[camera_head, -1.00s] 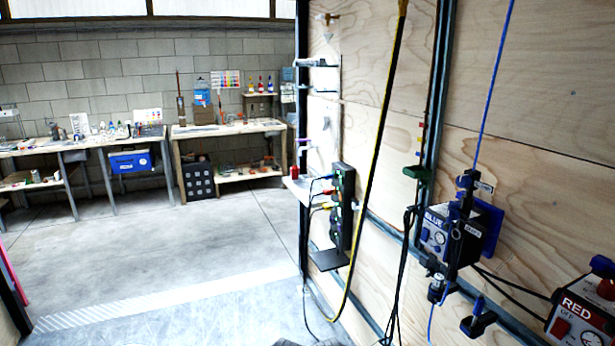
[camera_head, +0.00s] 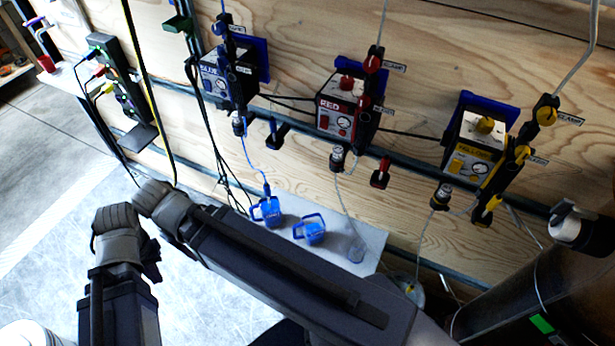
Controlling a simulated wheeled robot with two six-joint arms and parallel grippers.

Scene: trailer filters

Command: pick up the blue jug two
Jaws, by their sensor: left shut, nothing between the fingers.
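Two small blue jugs with handles stand side by side on a white shelf below the wooden wall. The left blue jug (camera_head: 270,213) is under the end of a blue tube. The right blue jug (camera_head: 313,234) stands apart from the tubes. I see no number on either, so I cannot tell which is jug two. My left arm crosses the lower middle and folds at the lower left, nearer the camera than the jugs. Its gripper is shut and empty, away from both jugs; its fingertips are hard to make out. My right gripper is not visible.
Above hang a blue pump box (camera_head: 222,80), a red one (camera_head: 340,115) and a yellow one (camera_head: 475,140), with tubes and cables. A dark cylinder (camera_head: 520,290) stands at the lower right. Open floor (camera_head: 40,160) lies left.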

